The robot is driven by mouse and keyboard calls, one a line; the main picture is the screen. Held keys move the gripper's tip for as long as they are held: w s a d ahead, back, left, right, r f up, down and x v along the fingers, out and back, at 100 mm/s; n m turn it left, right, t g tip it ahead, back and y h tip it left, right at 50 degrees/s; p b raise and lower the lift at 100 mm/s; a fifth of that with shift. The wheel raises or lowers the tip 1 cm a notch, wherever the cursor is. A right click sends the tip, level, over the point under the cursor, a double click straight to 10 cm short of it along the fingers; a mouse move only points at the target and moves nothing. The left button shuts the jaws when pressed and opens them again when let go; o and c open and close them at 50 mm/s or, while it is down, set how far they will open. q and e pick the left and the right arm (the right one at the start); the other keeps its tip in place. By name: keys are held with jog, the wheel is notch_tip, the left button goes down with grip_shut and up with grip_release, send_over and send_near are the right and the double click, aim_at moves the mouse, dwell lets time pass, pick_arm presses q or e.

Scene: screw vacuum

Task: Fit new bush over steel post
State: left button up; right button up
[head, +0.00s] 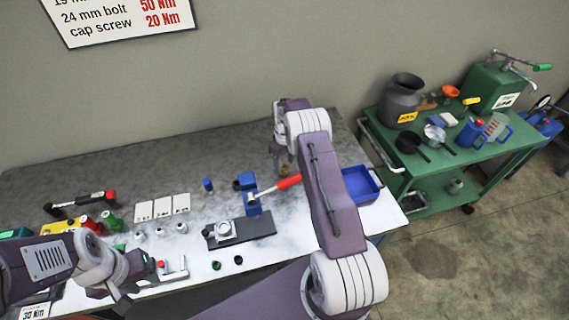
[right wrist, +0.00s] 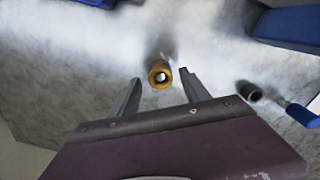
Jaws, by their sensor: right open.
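An amber ring-shaped bush (right wrist: 153,76) lies between and just beyond the fingertips of my right gripper (right wrist: 160,88) in the right wrist view. Its round hole faces the camera and looks pale inside. The fingers are open and apart from it on both sides. In the head view a small amber spot, likely the bush (head: 284,169), shows below the right wrist, partly hidden by my arm. My left gripper (head: 133,272) is low at the left, and its jaws are unclear. I cannot pick out the steel post with certainty; a dark plate with a pale round fixture (head: 224,232) sits mid-bench.
A blue press or vice (head: 247,196) and a red-handled tool (head: 288,183) are left of my right arm. A blue tray (head: 372,196) is right of it. White cards (head: 162,207) and small parts lie left on the bench. A green cart (head: 410,172) stands right.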

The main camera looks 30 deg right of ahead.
notch_tip(320, 180, up, 12)
jog(key=b, duration=0.2)
